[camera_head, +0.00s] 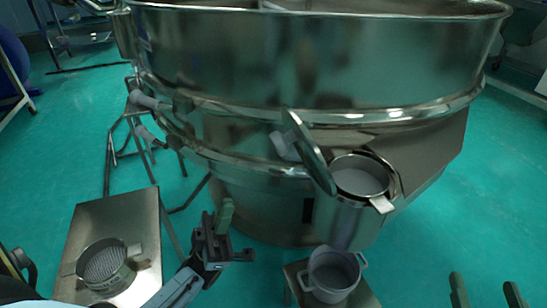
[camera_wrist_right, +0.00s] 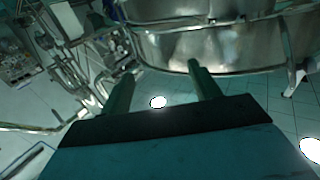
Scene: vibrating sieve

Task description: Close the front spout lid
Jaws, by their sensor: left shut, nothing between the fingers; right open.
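The front spout (camera_head: 345,222) juts from the lower side of the big steel sieve. Its round mouth is open and shows a pale interior. The spout lid (camera_head: 310,153) stands raised on the left side of the mouth, seen nearly edge-on. My left gripper (camera_head: 226,208) is shut and empty, left of the spout and lower than the lid, apart from both. My right gripper (camera_head: 486,290) is open and empty at the bottom right, away from the spout; its two fingers also show in the right wrist view (camera_wrist_right: 163,80), with the lid not identifiable there.
The sieve body (camera_head: 310,60) fills the upper middle. A grey pot (camera_head: 334,278) stands on a small stand below the spout. A steel table (camera_head: 88,225) at lower left holds a small round sieve (camera_head: 103,265). Green floor is clear at right.

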